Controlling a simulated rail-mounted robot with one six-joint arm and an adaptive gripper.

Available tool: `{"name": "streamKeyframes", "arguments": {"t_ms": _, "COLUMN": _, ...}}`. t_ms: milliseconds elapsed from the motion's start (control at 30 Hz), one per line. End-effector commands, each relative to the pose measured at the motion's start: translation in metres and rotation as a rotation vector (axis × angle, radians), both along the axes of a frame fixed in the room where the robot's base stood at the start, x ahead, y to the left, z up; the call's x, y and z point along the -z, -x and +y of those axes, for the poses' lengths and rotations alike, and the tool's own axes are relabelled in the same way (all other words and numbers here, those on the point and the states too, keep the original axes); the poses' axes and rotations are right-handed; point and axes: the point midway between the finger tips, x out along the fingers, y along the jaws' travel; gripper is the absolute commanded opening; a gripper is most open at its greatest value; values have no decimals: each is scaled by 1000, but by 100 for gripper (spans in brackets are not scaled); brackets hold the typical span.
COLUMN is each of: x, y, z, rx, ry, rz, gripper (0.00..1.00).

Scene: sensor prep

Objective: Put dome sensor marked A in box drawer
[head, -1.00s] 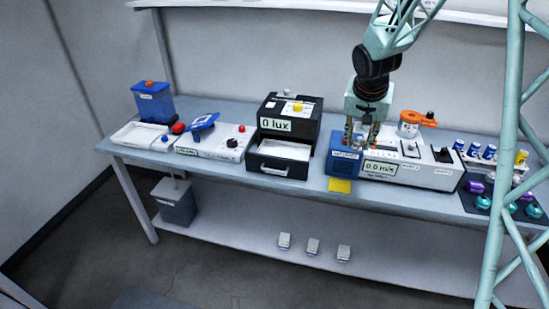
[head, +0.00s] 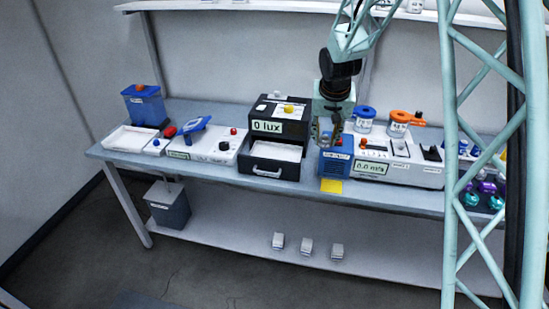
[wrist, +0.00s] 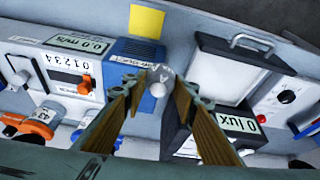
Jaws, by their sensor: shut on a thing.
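My gripper (head: 326,138) is above the blue box at the middle of the bench, to the right of the black box. In the wrist view its fingers (wrist: 160,84) are closed around a small pale, rounded dome sensor (wrist: 159,74). Any letter on it is unreadable. The black box (head: 296,128) has a "0 lux" display. Its drawer (head: 267,170) is pulled out at the front, and its white interior looks empty. The open drawer also shows in the wrist view (wrist: 203,50), to the right of the fingers.
The blue box (head: 336,160) stands just below my gripper, with a yellow note (head: 331,186) in front. A white "0.0 m/s" instrument (head: 410,172) is to the right, with jars behind. A white tray (head: 128,138) and a console (head: 212,146) are left of the black box.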

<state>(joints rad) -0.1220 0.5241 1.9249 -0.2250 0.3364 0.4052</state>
Motion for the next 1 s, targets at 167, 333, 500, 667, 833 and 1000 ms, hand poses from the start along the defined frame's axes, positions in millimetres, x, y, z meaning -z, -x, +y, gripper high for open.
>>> {"name": "streamKeyframes", "arguments": {"t_ms": 167, "x": 11, "y": -22, "z": 45, "rx": -118, "ry": -3, "rz": 5, "gripper": 16}}
{"name": "streamKeyframes", "arguments": {"t_ms": 333, "x": 22, "y": -41, "z": 88, "rx": -232, "ry": -4, "rz": 3, "gripper": 16}}
{"name": "streamKeyframes", "arguments": {"t_ms": 500, "x": 35, "y": -57, "z": 131, "rx": -343, "ry": -5, "rz": -4, "gripper": 16}}
{"name": "streamKeyframes", "arguments": {"t_ms": 667, "x": 44, "y": -68, "z": 163, "rx": -427, "ry": -4, "rz": -13, "gripper": 16}}
{"name": "streamKeyframes", "arguments": {"t_ms": 833, "x": 50, "y": -74, "z": 184, "rx": -481, "ry": -4, "rz": -19, "gripper": 16}}
{"name": "streamKeyframes", "arguments": {"t_ms": 1000, "x": 52, "y": -76, "z": 191, "rx": -499, "ry": -4, "rz": -22, "gripper": 16}}
